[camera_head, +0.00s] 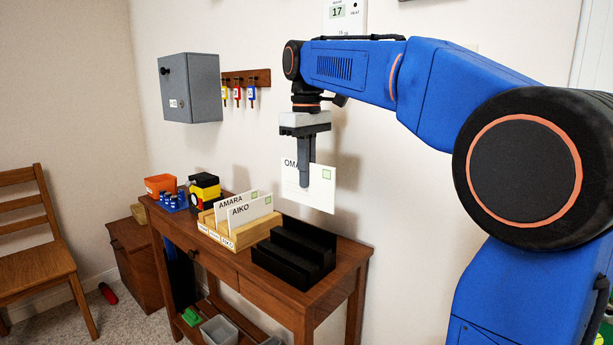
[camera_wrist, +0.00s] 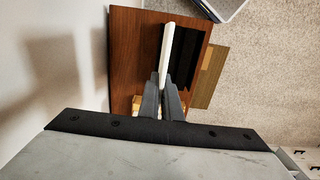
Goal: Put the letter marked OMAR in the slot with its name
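The white letter marked OMAR (camera_head: 318,188) hangs upright in my gripper (camera_head: 304,178), above the right part of the wooden table. My fingers cover part of its name. In the wrist view my gripper (camera_wrist: 170,90) is shut on the letter (camera_wrist: 166,50), seen edge-on. The light wooden letter rack (camera_head: 240,236) stands on the table below and to the left. Letters marked AMARA (camera_head: 236,201) and AIKO (camera_head: 252,211) stand in it. Small name labels (camera_head: 216,235) are on its front, too small to read surely.
A black stepped holder (camera_head: 293,254) sits on the table (camera_head: 347,255) right of the rack, below the letter. A black and yellow item (camera_head: 204,188), a blue tray (camera_head: 173,203) and an orange box (camera_head: 160,184) stand at the left. A grey wall cabinet (camera_head: 190,88) hangs behind.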

